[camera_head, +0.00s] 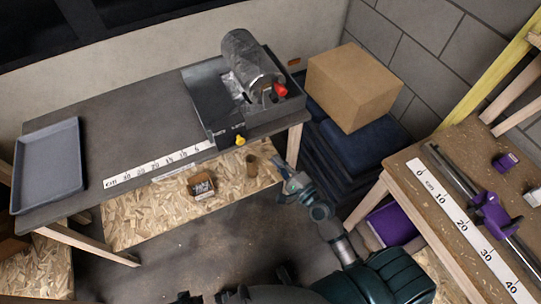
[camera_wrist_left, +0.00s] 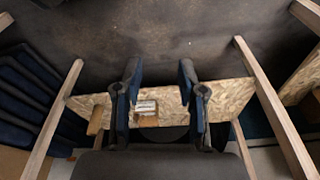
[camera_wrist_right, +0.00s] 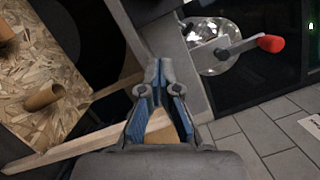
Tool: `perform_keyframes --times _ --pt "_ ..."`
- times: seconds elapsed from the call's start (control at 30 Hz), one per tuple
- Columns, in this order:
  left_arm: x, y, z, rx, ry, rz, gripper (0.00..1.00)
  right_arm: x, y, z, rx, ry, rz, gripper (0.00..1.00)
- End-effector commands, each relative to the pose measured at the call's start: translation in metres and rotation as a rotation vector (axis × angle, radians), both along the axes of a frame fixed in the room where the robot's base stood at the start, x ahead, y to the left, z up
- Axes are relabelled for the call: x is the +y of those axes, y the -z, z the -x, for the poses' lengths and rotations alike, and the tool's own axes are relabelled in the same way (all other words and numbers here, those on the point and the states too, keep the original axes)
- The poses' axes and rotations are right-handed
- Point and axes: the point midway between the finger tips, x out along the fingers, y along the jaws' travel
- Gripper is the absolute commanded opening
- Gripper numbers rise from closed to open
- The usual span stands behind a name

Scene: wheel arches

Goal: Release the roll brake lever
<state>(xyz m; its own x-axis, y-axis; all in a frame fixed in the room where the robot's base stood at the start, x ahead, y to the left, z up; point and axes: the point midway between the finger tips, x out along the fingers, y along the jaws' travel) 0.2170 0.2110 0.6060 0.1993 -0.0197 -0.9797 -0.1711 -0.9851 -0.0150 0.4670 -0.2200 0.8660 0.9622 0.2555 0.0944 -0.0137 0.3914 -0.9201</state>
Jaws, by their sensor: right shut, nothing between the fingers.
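The brake lever (camera_head: 274,95) is on the end of the silver roll (camera_head: 250,65), which lies in a grey holder at the table's right end. Its red knob (camera_head: 281,90) points right. In the right wrist view the grey lever bar (camera_wrist_right: 234,48) crosses the roll's round end face (camera_wrist_right: 212,45), with the red knob (camera_wrist_right: 271,43) at the right. My right gripper (camera_head: 283,193) is in front of and below the holder, apart from the lever; its fingertips (camera_wrist_right: 158,66) are together and empty. My left gripper (camera_wrist_left: 160,72) is open, with nothing between its fingers.
A yellow knob (camera_head: 240,140) sticks out from the holder's front. A grey tray (camera_head: 48,165) lies at the table's left. A lower chipboard shelf (camera_head: 145,215) holds a small box (camera_head: 202,186).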

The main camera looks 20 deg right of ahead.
Motion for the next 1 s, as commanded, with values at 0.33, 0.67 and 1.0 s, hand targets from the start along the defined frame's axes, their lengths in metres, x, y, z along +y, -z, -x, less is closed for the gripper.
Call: perform_keyframes --times 0.33,0.67,1.0 --pt "-0.001 0.017 0.001 0.012 0.0 0.0 0.4 0.019 -0.008 -0.071 -0.002 -0.001 -0.002 0.0" --pt "-0.002 0.034 -0.001 0.008 0.004 0.001 0.4 0.053 -0.023 -0.078 -0.001 0.0 -0.001 0.0" --pt "-0.002 0.038 -0.001 0.01 0.004 0.0 0.4 0.058 -0.023 -0.078 0.0 0.0 0.002 0.0"
